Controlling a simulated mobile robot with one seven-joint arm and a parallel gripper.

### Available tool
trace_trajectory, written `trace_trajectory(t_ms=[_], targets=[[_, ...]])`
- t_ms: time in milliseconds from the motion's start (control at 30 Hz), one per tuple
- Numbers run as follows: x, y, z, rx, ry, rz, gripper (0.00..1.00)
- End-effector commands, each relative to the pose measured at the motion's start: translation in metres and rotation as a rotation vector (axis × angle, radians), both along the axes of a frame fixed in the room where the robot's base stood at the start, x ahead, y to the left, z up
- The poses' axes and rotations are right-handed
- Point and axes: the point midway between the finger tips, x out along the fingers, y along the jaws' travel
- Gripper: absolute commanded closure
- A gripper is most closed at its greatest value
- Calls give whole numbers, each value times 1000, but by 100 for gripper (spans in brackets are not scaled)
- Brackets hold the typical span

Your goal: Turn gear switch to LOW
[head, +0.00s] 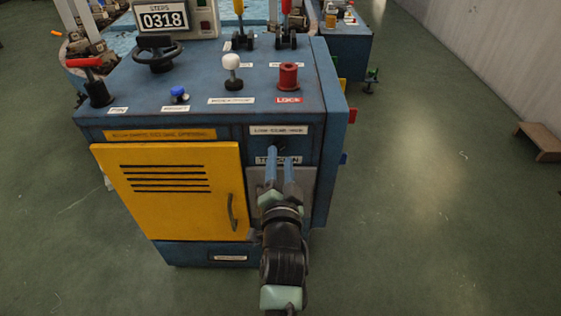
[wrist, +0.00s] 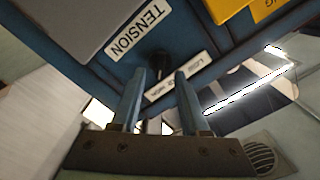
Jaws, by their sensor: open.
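The gear switch is a small dark knob (wrist: 158,62) on the blue front panel of the machine, between a white plate that seems to read LOW GEAR HIGH (head: 278,130) and the TENSION plate (head: 263,160). The gear plate also shows in the wrist view (wrist: 182,76), tilted. My gripper (head: 280,157) is open and points at the panel. In the wrist view its two blue fingers (wrist: 159,75) stand on either side of the knob in the picture. I cannot tell whether they touch it. In the head view the fingers mostly hide the switch, so its setting is not readable.
A yellow door (head: 175,190) with a handle is left of the gripper. The machine top carries a red LOCK knob (head: 288,76), a white-knobbed lever (head: 232,62), a blue button (head: 179,93), a black handwheel (head: 155,55) and a red-handled lever (head: 90,75).

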Motion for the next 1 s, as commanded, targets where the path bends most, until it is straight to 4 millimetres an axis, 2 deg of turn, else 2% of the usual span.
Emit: trace_trajectory(t_ms=[200,533,567,800,1000], targets=[[17,0,0,0,0,0,55],[20,0,0,-1,1,0,55],[20,0,0,-1,1,0,59],[20,0,0,-1,1,1,100],[19,0,0,-1,1,1,100]])
